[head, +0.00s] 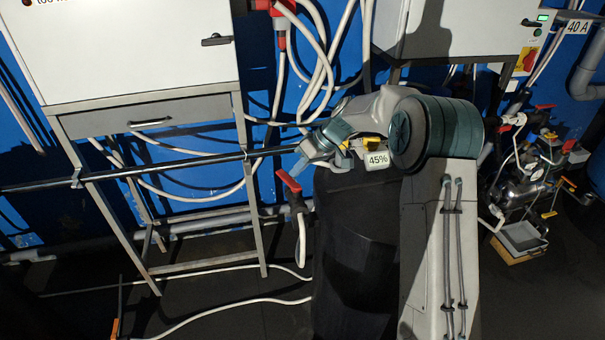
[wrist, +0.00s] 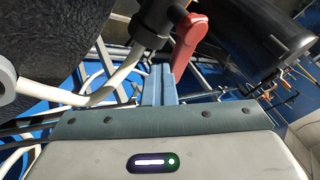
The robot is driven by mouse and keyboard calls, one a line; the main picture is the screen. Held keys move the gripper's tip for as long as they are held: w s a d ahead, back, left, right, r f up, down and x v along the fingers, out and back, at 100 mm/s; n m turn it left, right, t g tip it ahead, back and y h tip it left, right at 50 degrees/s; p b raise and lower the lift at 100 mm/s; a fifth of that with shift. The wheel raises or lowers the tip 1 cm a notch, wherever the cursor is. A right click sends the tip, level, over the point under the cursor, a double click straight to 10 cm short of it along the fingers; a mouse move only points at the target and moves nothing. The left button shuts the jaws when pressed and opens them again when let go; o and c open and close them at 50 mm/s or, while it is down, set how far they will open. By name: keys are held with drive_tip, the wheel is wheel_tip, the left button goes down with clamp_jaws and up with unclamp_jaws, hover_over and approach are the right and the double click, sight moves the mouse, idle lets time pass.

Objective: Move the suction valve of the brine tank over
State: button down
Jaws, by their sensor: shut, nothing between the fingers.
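The brine tank (head: 345,250) is a tall black vessel with a "45%" label on top, partly hidden behind my arm. At its left side is a valve with a red lever handle (head: 289,181) and a white hose below it. In the wrist view the red handle (wrist: 190,35) stands just beyond and to the right of my fingertips. My gripper (wrist: 160,72) is shut and empty, its blue fingers together beside the handle. I cannot tell whether they touch it.
A grey metal stand (head: 255,215) carrying a white cabinet (head: 130,45) is left of the tank. White hoses (head: 318,50) hang on the blue wall. Pump equipment (head: 522,185) stands at the right. A dark cylinder (wrist: 265,40) is at upper right in the wrist view.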

sight(278, 175)
drive_tip(key=n+g, duration=0.1)
drive_tip(key=a+n+g, duration=0.1)
drive_tip(key=n, duration=0.1)
drive_tip(key=a+n, duration=0.1)
drive_tip(key=shift+s+a+n+g+h+p, duration=0.15)
drive_tip(key=shift+s+n+g+h+p, duration=0.05)
drive_tip(key=shift+n+g+h+p, duration=0.2)
drive_tip(key=n, duration=0.1)
drive_tip(key=a+n+g+h+p, duration=0.1)
drive_tip(key=shift+s+a+r+n, duration=0.1)
drive_tip(key=shift+s+n, duration=0.2)
drive_tip(key=n, duration=0.1)
drive_tip(key=n+g+h, duration=0.1)
drive_tip(key=shift+s+a+n+g+p, duration=0.3)
drive_tip(key=shift+s+a, duration=0.05)
drive_tip(key=shift+a, duration=0.05)
drive_tip(key=shift+s+a, duration=0.25)
drive_tip(key=shift+s, duration=0.2)
drive_tip(key=shift+s+a, duration=0.15)
